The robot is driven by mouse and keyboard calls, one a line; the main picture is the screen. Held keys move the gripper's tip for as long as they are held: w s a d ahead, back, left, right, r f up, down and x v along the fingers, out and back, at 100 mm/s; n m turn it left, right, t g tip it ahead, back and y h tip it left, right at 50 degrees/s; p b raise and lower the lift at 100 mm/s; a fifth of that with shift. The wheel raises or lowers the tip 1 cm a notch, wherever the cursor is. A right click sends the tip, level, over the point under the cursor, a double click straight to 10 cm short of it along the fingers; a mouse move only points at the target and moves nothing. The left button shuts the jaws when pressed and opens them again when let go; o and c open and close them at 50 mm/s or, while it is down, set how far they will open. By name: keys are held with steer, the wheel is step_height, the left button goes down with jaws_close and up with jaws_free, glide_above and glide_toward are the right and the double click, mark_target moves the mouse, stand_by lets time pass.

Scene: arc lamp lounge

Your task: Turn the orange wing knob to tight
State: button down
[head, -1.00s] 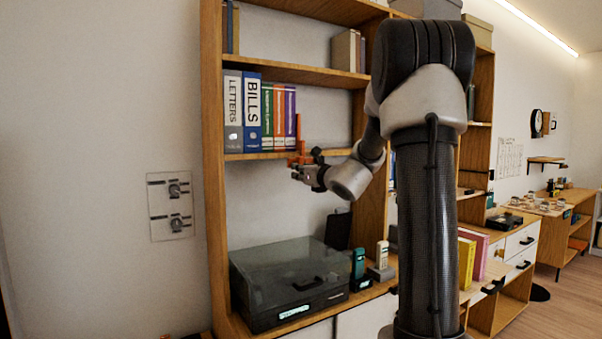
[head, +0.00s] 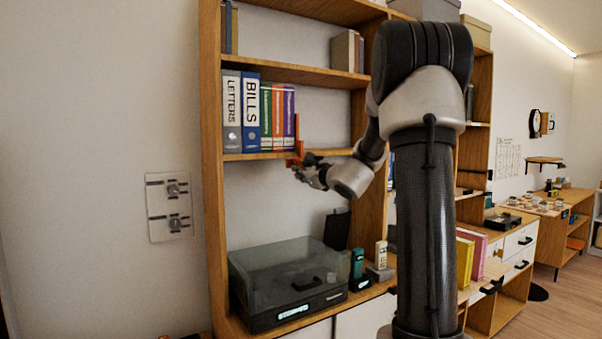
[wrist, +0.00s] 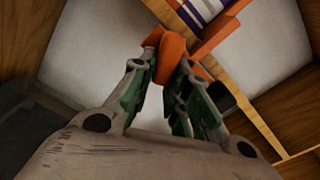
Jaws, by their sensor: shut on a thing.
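The orange wing knob (wrist: 170,58) shows in the wrist view between my gripper's (wrist: 168,76) green-padded fingers, which are shut on it. The knob's wing stands at a tilt in this view, its top end poking out past the fingertips. An orange clamp (wrist: 217,37) sits beside it at the shelf edge. In the head view the clamp's upright (head: 298,132) stands at the right end of the binders, and my gripper (head: 297,165) is just under the shelf edge there. The knob's own outline is too small to make out in the head view.
Several binders (head: 252,112) stand on the shelf (head: 258,156) left of the clamp. A lidded dark box (head: 290,280) sits on the counter below. A wall plate with two knobs (head: 170,207) is at left. The space under the shelf is open.

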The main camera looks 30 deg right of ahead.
steer(key=n, duration=0.4)
steer(key=d+n, duration=0.1)
steer(key=n, duration=0.1)
steer(key=shift+r, duration=0.4)
steer(key=n, duration=0.3)
steer(key=r+n, duration=0.1)
steer(key=n, duration=0.2)
steer(key=shift+d, duration=0.1)
steer(key=shift+n, duration=0.4)
steer(key=c, duration=1.4)
jaws_free()
steer(key=shift+o, duration=0.2)
steer(key=shift+r, duration=0.1)
steer(key=s, duration=1.2)
steer(key=shift+d, duration=0.2)
